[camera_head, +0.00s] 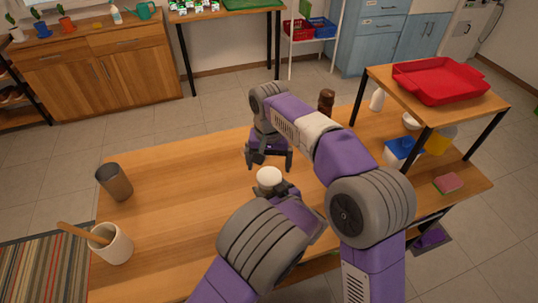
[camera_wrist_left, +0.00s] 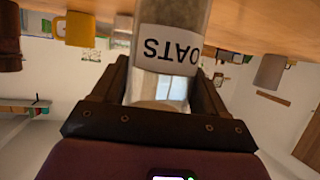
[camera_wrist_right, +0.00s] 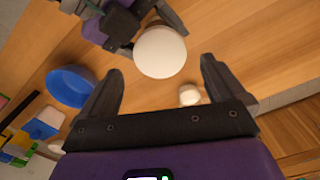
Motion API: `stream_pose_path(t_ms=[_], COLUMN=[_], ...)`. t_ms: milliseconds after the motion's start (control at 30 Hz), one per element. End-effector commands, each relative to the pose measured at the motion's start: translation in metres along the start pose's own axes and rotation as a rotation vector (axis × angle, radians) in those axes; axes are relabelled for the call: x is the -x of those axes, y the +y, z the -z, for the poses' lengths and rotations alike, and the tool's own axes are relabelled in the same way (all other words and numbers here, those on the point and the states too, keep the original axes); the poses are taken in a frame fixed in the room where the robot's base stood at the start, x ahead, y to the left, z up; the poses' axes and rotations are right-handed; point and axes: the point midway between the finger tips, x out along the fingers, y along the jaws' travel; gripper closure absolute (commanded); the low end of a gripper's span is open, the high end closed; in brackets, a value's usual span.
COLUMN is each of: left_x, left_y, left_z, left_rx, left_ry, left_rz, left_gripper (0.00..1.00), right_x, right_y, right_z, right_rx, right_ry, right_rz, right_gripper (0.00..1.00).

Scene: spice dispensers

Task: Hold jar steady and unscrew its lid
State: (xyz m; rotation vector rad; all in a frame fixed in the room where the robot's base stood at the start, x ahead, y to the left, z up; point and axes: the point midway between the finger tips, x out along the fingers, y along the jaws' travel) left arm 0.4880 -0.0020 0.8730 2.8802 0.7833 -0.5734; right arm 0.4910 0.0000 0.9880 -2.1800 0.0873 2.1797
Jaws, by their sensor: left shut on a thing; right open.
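The jar (camera_wrist_left: 175,42) is clear with a white label reading OATS, upside down in the left wrist view. Its round white lid (camera_head: 270,177) faces up in the head view, and it shows in the right wrist view (camera_wrist_right: 160,52). My left gripper (camera_head: 272,192) is shut around the jar's body below the lid, over the table. My right gripper (camera_head: 269,165) is open and empty, fingers pointing down just beyond the lid. In the right wrist view the lid lies ahead, between the fingertip directions; contact is not visible. The jar's body is hidden in the head view.
A dark tumbler (camera_head: 115,182) and a white crock (camera_head: 112,246) with a wooden utensil stand left on the table. A brown mill (camera_head: 326,102) and white bottle (camera_head: 377,100) stand behind my right arm. A raised shelf with a red tray (camera_head: 440,80) stands right. The table's left middle is clear.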

Motion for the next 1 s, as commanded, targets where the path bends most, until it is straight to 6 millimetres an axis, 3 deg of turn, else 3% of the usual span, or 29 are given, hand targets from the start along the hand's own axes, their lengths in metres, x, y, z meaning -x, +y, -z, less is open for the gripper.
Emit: stream_pose_path(t_ms=[100, 300, 667, 1000], left_x=[0.000, 0.000, 0.000, 0.000], left_y=[0.000, 0.000, 0.000, 0.000], left_z=[0.000, 0.000, 0.000, 0.000], left_rx=[0.001, 0.001, 0.001, 0.001], left_ry=[0.001, 0.001, 0.001, 0.001], left_rz=[-0.001, 0.000, 0.000, -0.001], left_gripper=[1.00, 1.00, 1.00, 1.00], right_x=[-0.021, -0.043, -0.049, -0.049], right_y=[0.001, 0.001, 0.000, 0.000], right_z=[0.000, 0.000, 0.000, 0.000], right_rx=[0.001, 0.001, 0.001, 0.002], right_ry=[-0.003, -0.002, 0.000, 0.000], right_rz=[-0.003, -0.002, -0.001, 0.000], right_gripper=[0.03, 0.03, 0.03, 0.52])
